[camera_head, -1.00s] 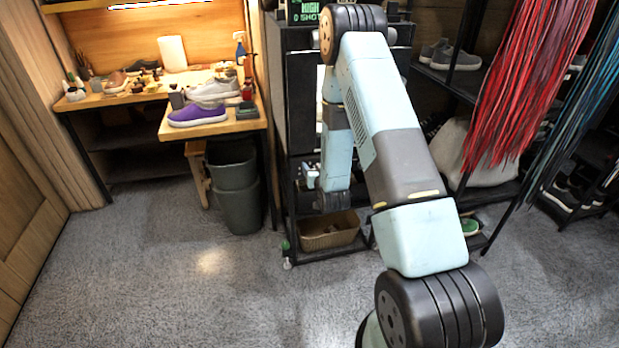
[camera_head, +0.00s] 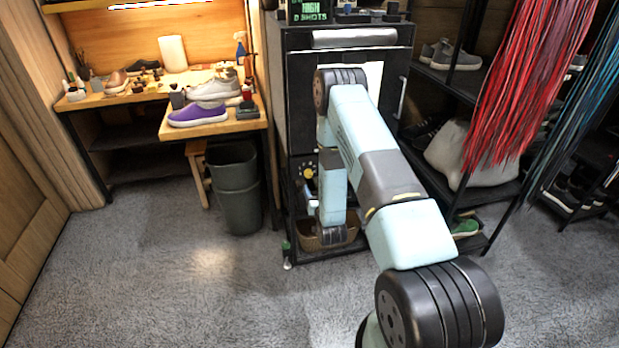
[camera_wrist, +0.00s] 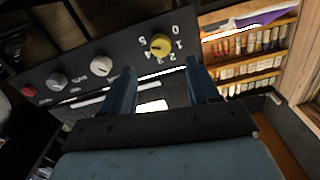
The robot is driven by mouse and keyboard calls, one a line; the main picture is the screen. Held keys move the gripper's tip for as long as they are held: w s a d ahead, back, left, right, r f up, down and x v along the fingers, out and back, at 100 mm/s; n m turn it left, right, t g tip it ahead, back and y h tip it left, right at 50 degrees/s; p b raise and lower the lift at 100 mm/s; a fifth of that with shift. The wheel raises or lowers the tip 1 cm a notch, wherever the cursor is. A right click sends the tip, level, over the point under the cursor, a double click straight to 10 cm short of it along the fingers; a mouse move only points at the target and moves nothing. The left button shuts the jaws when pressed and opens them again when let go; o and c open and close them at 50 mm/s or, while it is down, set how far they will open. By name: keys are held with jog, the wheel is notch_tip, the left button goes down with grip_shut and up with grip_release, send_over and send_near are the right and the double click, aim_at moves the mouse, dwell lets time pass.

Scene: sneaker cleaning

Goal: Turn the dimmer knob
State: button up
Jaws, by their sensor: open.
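A yellow knob (camera_wrist: 160,44) with a numbered scale from 0 to 5 is on a dark control panel (camera_wrist: 121,48) in the wrist view. It also shows as a small yellow spot on the front of the black cabinet in the head view (camera_head: 309,173). Two pale knobs (camera_wrist: 102,66) (camera_wrist: 57,81) and a red button (camera_wrist: 29,90) are on the same panel; their labels are too small to read. My gripper (camera_wrist: 160,76) is open and empty, with the yellow knob beyond the gap between its fingers. I see no contact with the knob.
The black cabinet (camera_head: 300,110) stands behind my arm, with a tan basket (camera_head: 308,241) low down. A dark green bin (camera_head: 237,190) and a workbench (camera_head: 170,127) with shoes are to the left. Shelves of small bottles (camera_wrist: 255,45) show in the wrist view. The floor in front is clear.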

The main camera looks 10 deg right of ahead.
aim_at(309, 176)
jog(key=w, duration=0.9)
jog(key=c, duration=1)
jog(key=shift+n, duration=0.4)
jog(key=n, duration=0.3)
jog(key=shift+a+n, duration=0.1)
jog(key=shift+n, duration=0.2)
jog(key=n, duration=0.4)
jog(key=shift+n, duration=0.3)
